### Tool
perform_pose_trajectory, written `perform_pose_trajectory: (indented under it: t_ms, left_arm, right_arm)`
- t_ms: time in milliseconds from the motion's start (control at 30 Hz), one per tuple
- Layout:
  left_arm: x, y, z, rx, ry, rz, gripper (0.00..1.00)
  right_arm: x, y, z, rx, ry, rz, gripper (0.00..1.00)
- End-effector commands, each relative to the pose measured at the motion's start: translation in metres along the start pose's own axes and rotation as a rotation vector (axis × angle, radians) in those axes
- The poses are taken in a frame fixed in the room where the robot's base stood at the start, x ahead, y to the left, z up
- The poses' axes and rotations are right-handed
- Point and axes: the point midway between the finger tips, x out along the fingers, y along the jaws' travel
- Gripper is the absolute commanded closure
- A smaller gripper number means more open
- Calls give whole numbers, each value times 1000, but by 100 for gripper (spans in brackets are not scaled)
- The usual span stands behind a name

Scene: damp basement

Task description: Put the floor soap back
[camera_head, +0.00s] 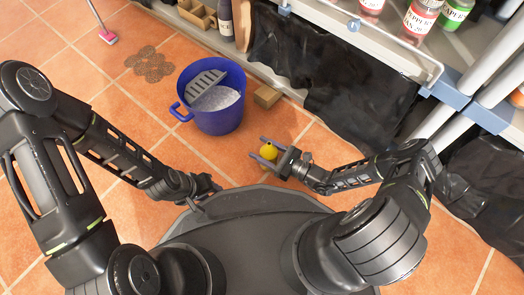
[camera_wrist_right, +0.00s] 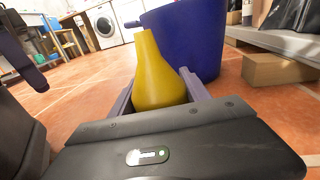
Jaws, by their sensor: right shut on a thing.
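My right gripper (camera_head: 266,151) is shut on a yellow bottle (camera_head: 268,151), which I take to be the floor soap. In the right wrist view the bottle (camera_wrist_right: 158,75) is smooth, with a rounded body and a narrow neck pointing up, between the two grey-purple fingers. The gripper is in front of the blue bucket, to its lower right in the head view. My left gripper (camera_head: 207,188) is low beside my base; its fingers are too small and dark to read.
A blue bucket (camera_head: 219,122) with a grey wringer (camera_head: 204,84) and whitish contents stands on the tiled floor. A brown block (camera_head: 266,96) is beside it. Shelves with jars (camera_head: 423,18) are at the upper right, black sheeting (camera_head: 310,75) below. A dark wet patch (camera_head: 150,64) lies left of the bucket.

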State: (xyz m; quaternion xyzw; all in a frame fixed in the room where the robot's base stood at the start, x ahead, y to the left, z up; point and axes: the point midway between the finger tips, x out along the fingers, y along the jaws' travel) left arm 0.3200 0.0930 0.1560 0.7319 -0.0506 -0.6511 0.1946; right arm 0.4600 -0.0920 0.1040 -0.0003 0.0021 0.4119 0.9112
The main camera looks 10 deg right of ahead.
Motion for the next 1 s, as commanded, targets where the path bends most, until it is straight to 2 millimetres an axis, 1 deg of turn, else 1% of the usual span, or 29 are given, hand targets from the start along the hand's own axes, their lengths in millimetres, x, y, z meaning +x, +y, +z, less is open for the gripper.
perform_pose_trajectory:
  t_ms: [33, 300, 433, 467, 700, 733, 1000]
  left_arm:
    - [5, -2, 0, 0, 1, 1, 64]
    - [3, -1, -1, 0, 1, 1, 64]
    - [3, -1, -1, 0, 1, 1, 64]
    - [3, -1, -1, 0, 1, 1, 64]
    - [3, -1, 0, -1, 1, 1, 64]
    - [3, -1, 0, -1, 1, 1, 64]
    - [3, -1, 0, -1, 1, 1, 64]
  right_arm:
    - [1, 0, -7, 0, -2, 0, 100]
    - [0, 0, -5, 0, -3, 0, 100]
    - [1, 0, -8, 0, -3, 0, 100]
    - [0, 0, -9, 0, -1, 0, 44]
    - [0, 0, -9, 0, -1, 0, 25]
    - [0, 0, -9, 0, -1, 0, 23]
    - [0, 0, -8, 0, -1, 0, 23]
